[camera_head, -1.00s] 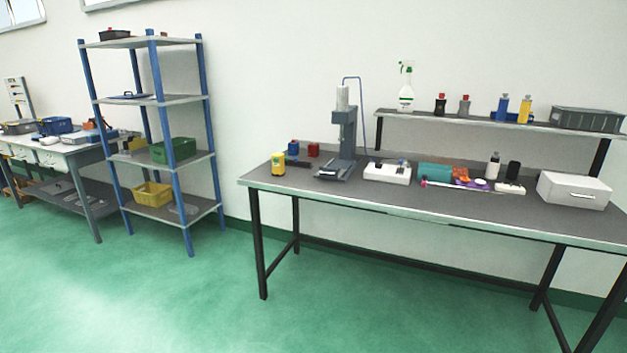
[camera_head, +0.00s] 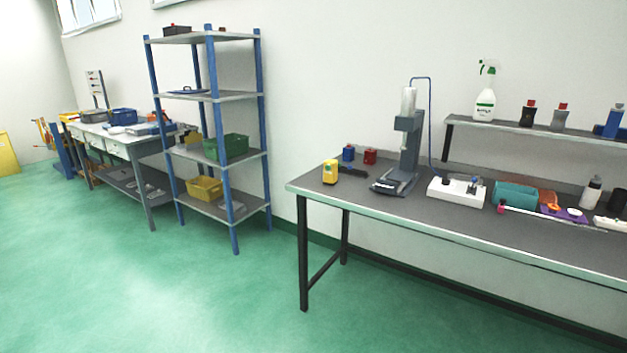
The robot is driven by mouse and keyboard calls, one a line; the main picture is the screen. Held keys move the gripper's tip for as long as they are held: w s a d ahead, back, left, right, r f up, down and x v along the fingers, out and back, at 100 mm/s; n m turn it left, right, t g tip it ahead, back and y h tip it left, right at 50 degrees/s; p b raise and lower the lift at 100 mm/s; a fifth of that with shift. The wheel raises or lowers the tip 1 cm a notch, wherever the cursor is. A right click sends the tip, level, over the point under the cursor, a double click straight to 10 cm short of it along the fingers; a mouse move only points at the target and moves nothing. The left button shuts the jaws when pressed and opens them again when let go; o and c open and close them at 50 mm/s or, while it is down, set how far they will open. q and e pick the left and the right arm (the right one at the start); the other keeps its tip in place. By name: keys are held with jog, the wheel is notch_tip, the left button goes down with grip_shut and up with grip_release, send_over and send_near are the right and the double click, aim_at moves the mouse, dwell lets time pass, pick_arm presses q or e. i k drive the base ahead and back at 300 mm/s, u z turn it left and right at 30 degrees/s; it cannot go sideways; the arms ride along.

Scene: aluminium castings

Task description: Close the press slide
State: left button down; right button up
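The press (camera_head: 407,140) stands upright on the grey workbench (camera_head: 352,195), towards its left end and near the wall. It has a grey column, a pale cylinder (camera_head: 408,101) on top and a blue hose looping down behind. A flat slide or base plate (camera_head: 387,185) lies at its foot, towards the bench front. It is too small to tell how far the slide stands out. Neither of my grippers shows in the view, and the press is well away across the floor.
A yellow device (camera_head: 330,172) and red and blue blocks sit left of the press, a white box (camera_head: 456,192) right of it. A blue-post shelf (camera_head: 229,160) and another table (camera_head: 128,140) stand further left. The green floor (camera_head: 200,300) in front is clear.

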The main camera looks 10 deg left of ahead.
aim_at(390, 183)
jog(key=u, duration=0.6)
jog(key=i, duration=1.8)
jog(key=z, duration=0.35)
